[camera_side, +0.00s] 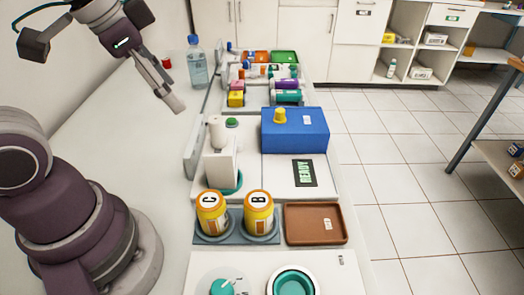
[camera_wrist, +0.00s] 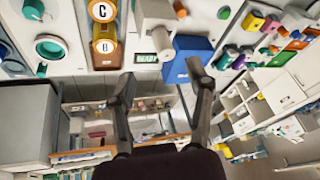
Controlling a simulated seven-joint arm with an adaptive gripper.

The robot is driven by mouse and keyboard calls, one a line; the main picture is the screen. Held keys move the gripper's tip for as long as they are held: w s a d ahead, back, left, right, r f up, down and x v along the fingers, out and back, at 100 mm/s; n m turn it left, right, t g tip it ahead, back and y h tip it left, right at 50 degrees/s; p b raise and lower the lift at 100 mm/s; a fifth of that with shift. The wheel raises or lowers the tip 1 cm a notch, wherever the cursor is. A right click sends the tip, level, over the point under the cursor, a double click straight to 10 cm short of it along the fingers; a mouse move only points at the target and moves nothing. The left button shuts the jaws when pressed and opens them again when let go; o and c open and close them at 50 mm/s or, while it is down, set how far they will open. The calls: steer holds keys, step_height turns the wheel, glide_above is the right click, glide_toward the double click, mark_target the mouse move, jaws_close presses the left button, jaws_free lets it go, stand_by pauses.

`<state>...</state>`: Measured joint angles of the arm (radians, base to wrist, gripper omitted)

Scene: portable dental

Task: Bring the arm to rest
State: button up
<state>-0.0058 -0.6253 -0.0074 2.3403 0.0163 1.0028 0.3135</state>
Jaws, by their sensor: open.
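My gripper (camera_side: 172,97) hangs in the air at the upper left of the side view, above the white counter (camera_side: 120,130) and left of the dental units. Its fingers point down and to the right. In the wrist view my gripper (camera_wrist: 160,76) shows two dark fingers spread apart with nothing held between them. Nothing touches the fingers in either view.
Bottles C (camera_side: 211,213) and B (camera_side: 259,213) stand beside a brown tray (camera_side: 315,224). A blue box (camera_side: 295,130) sits behind the READY display (camera_side: 304,173). A clear bottle (camera_side: 197,66) stands near my gripper. The left counter is mostly clear.

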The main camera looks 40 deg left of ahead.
steer(key=n, duration=0.1)
steer(key=f+n, duration=0.1)
steer(key=s+n, duration=0.1)
steer(key=shift+a+f+n+t, duration=0.1)
steer(key=shift+f+n+t, duration=0.15)
steer(key=shift+n+t, duration=0.15)
stand_by(0.9)
